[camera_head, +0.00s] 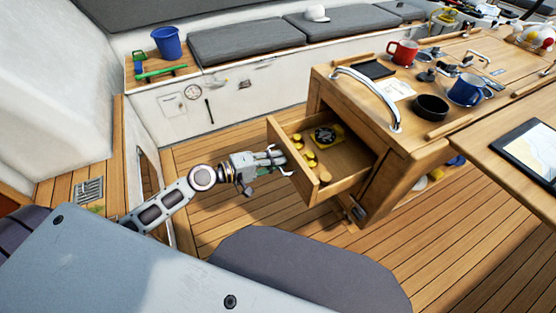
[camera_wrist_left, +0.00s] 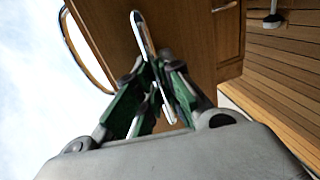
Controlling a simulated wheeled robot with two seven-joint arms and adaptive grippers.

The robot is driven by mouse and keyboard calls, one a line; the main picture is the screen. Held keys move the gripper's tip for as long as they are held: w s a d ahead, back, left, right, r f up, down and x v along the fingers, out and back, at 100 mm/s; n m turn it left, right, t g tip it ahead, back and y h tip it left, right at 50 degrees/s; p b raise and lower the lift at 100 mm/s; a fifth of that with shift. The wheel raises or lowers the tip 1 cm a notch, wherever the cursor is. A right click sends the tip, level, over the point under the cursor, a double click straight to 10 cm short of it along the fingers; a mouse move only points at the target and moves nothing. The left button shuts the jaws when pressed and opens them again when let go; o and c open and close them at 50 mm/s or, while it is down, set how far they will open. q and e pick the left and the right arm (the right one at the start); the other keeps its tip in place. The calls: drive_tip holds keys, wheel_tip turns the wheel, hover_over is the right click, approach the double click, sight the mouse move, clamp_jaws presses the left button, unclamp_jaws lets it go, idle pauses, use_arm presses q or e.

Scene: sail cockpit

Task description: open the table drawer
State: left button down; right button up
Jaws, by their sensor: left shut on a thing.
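The table drawer (camera_head: 345,185) is pulled out from the end of the wooden table (camera_head: 385,145), and its inside shows. Several yellow items (camera_head: 311,158) and a dark round thing with yellow edges (camera_head: 327,134) lie in it. My left gripper (camera_head: 283,161) is at the drawer's front panel, shut on the metal drawer handle (camera_wrist_left: 141,35). In the left wrist view the handle bar passes between the green fingers of the left gripper (camera_wrist_left: 157,85). Part of the handle is hidden by the fingers. My right gripper is in neither view.
On the table stand a red mug (camera_head: 403,52), a blue mug (camera_head: 467,90) and a black bowl (camera_head: 431,107). A curved metal rail (camera_head: 372,88) rises at the table's end. A blue bucket (camera_head: 167,43) stands on the back bench. The wooden floor (camera_head: 230,222) around the drawer is clear.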

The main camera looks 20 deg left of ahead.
use_arm(q)
drive_tip(key=c, duration=1.5)
unclamp_jaws()
drive_tip(key=shift+s+a, duration=0.1)
drive_tip(key=shift+v, duration=5.9)
